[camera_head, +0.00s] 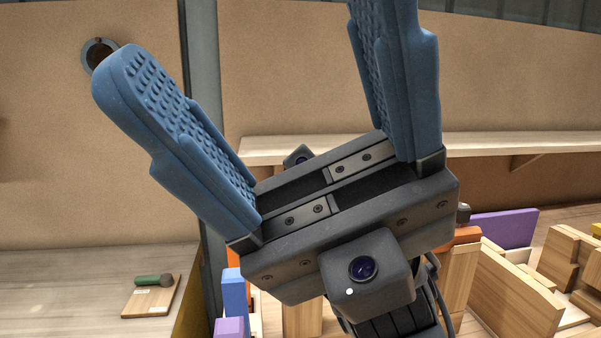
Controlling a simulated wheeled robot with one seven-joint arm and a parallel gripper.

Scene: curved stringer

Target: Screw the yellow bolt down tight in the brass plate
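My gripper (245,45) fills the middle of the head view, with its two blue textured fingers pointing up and spread wide apart. It is open, and nothing shows between the fingers. I cannot make out the yellow bolt or the brass plate for sure.
A grey post (204,70) stands behind the gripper. A wooden shelf (500,144) runs along the wall at right. Wooden blocks (515,295) and a purple block (503,229) crowd the lower right. A green-handled tool (153,280) lies on a board (140,302) at lower left.

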